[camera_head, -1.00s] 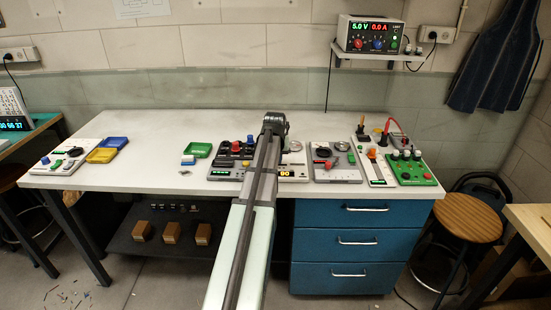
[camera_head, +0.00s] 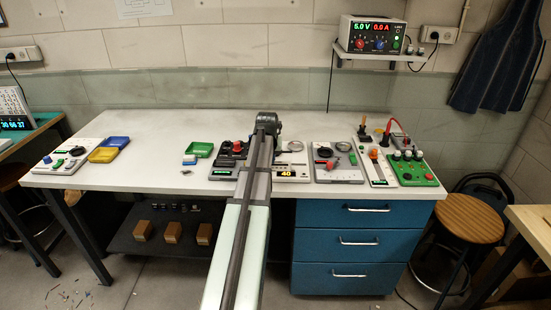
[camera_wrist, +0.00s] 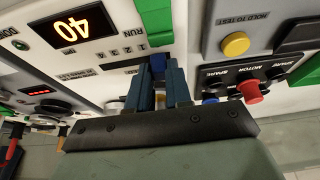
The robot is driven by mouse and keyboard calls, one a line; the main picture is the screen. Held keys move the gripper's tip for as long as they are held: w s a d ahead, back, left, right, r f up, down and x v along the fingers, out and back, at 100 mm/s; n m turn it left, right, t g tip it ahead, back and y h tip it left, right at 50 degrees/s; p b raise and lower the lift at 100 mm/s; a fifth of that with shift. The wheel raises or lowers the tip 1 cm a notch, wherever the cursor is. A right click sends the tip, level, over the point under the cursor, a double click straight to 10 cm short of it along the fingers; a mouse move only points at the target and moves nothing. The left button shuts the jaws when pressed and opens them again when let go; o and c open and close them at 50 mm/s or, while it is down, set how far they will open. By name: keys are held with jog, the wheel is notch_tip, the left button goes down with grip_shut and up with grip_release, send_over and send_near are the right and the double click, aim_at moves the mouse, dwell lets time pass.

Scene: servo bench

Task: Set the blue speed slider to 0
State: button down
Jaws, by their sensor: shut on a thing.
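The blue slider knob (camera_wrist: 157,63) shows in the wrist view between the two blue fingers of my gripper (camera_wrist: 164,78), which are shut on it. Its slot and number scale lie beside the fingers and are partly covered. The speed display (camera_wrist: 71,27) on the same white panel reads 40, upside down in the wrist view. The display also shows 40 in the head view (camera_head: 286,174). In the head view my arm hides the knob and the fingertips.
A green block (camera_wrist: 154,22) lies near the knob on one side. A grey panel with a yellow button (camera_wrist: 236,44) and a red-capped knob (camera_wrist: 251,91) is to the right. On the bench, a grey board (camera_head: 337,174) and a green board (camera_head: 414,178) stand right of my arm.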

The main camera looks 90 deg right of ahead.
jog(key=shift+w, duration=0.35)
jog(key=c, duration=1)
grip_release()
jog(key=shift+c, duration=0.2)
jog(key=shift+r, duration=0.1)
jog(key=v, duration=1.3)
jog(key=shift+a+r, duration=0.2)
jog(key=shift+r, duration=0.05)
